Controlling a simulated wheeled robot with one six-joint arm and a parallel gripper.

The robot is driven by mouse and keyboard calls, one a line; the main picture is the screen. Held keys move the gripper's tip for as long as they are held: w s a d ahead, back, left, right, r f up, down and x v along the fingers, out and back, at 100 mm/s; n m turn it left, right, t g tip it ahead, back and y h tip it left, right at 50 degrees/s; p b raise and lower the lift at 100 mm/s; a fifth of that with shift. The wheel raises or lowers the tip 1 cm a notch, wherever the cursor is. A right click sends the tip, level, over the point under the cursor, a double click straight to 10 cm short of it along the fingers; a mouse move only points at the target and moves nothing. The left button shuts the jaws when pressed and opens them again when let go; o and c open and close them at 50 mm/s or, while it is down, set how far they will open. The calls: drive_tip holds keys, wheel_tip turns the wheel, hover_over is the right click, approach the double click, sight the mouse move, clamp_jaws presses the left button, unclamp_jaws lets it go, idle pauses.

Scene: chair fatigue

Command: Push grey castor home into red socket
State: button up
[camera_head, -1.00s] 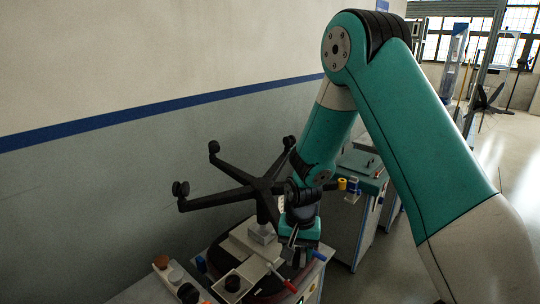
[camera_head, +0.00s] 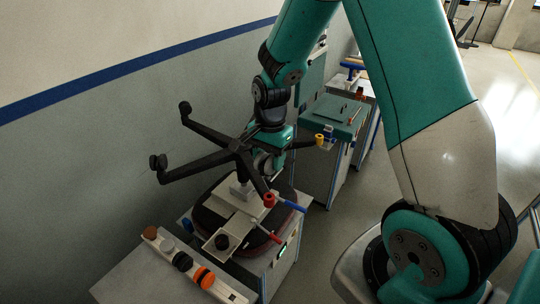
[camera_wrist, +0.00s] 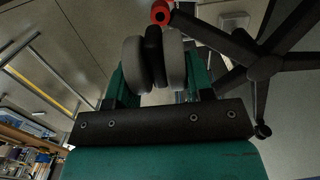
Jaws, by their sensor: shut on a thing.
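The grey castor (camera_wrist: 172,62) is in my gripper (camera_wrist: 153,75), its pale wheels either side of a dark middle in the wrist view. In the head view the grey castor (camera_head: 264,161) shows partly, below my gripper (camera_head: 271,143). My gripper is shut on it, behind and right of the chair base's hub. The red socket (camera_head: 268,199) is at the end of the black leg that points toward the camera. In the wrist view the red socket (camera_wrist: 160,12) is at the top edge, apparently apart from the castor.
The black chair base (camera_head: 236,146) stands on a fixture with a red-handled lever (camera_head: 272,238) and a blue handle (camera_head: 290,207). Two legs carry black castors (camera_head: 158,162). A yellow socket (camera_head: 320,139) is at right. A castor rack (camera_head: 232,294) is in front.

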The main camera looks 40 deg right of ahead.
drive_tip(key=shift+d+f+b, duration=0.1)
drive_tip(key=shift+f+b, duration=1.8)
drive_tip(key=shift+f, duration=0.95)
drive_tip(key=shift+f+b, duration=0.95)
drive_tip(key=shift+f, duration=0.8)
drive_tip(key=o, duration=0.9)
drive_tip(key=shift+o, duration=0.2)
drive_tip(key=shift+r, duration=0.1)
wheel_tip(320, 180, up, 17)
drive_tip(key=b, duration=0.3)
hover_over(270, 174)
drive_tip(key=w+d, duration=0.3)
drive_tip(key=w, duration=0.1)
drive_tip(key=shift+s+r, duration=0.15)
